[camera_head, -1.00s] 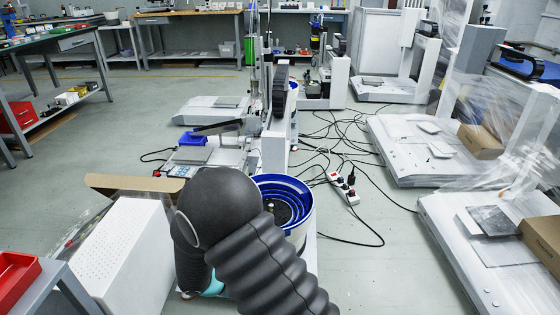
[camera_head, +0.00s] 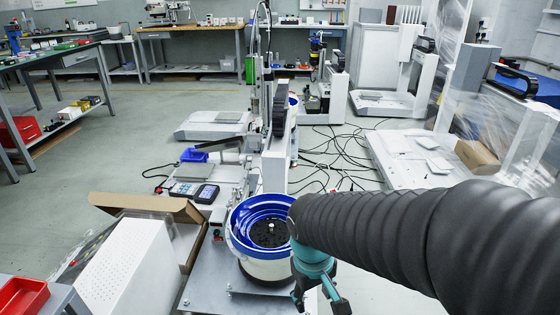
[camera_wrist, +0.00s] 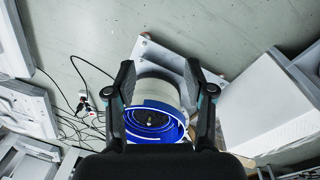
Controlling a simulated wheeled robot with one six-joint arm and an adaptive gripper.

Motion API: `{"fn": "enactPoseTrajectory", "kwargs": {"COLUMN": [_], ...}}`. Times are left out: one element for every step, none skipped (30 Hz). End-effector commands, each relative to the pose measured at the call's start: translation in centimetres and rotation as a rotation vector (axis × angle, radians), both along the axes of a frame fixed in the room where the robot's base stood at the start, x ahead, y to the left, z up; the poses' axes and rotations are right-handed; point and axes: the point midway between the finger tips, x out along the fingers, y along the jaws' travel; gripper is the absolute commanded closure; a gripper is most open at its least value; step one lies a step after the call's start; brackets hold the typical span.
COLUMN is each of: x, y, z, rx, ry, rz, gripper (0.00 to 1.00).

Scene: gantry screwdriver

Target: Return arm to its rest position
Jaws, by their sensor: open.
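My gripper (camera_head: 322,297) hangs at the bottom centre of the head view, teal and dark, just right of and in front of the blue-and-white bowl feeder. My arm, in a black ribbed sleeve, reaches in from the right edge to it. In the wrist view my gripper (camera_wrist: 158,75) shows two dark fingers spread apart with nothing between them gripped. The bowl feeder (camera_head: 262,222) has a blue spiral inside and a dark centre; it also shows in the wrist view (camera_wrist: 148,108), beyond and between the fingers. I cannot tell the gap between gripper and bowl.
The gantry machine (camera_head: 275,130) stands behind the bowl. A white perforated box (camera_head: 125,270) and an open cardboard box (camera_head: 160,205) are at the left. White machine bases (camera_head: 400,165) stand at the right. Cables (camera_head: 325,150) lie on the floor. A red tray (camera_head: 22,296) is at lower left.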

Motion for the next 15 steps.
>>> {"fn": "enactPoseTrajectory", "kwargs": {"x": [-0.5, -0.9, -1.3, -1.6, -1.9, -2.3, -2.6, -2.9, -3.3, -3.5, -3.8, -4.1, -4.3, -4.5, -4.7], "y": [-0.7, -1.0, -1.4, -1.7, -2.0, -2.5, -2.9, -3.2, -3.8, -4.2, -4.7, -5.2, -5.7, -6.1, -6.6], "z": [1.6, 2.3, 3.2, 3.8, 4.5, 5.3, 6.0, 6.6, 7.5, 8.2, 8.9, 9.7, 10.4, 11.0, 11.9], "rx": [0.033, 0.051, 0.074, 0.090, 0.105, 0.123, 0.136, 0.147, 0.160, 0.167, 0.173, 0.179, 0.183, 0.185, 0.190], "ry": [-0.034, -0.050, -0.073, -0.090, -0.107, -0.132, -0.150, -0.170, -0.198, -0.220, -0.244, -0.275, -0.297, -0.320, -0.349], "rz": [-0.042, -0.065, -0.094, -0.115, -0.136, -0.162, -0.181, -0.199, -0.222, -0.238, -0.254, -0.273, -0.287, -0.299, -0.317], "gripper": [0.46, 0.46, 0.46, 0.46, 0.46, 0.46, 0.46, 0.46, 0.46, 0.46, 0.46, 0.46, 0.46, 0.46, 0.46]}}
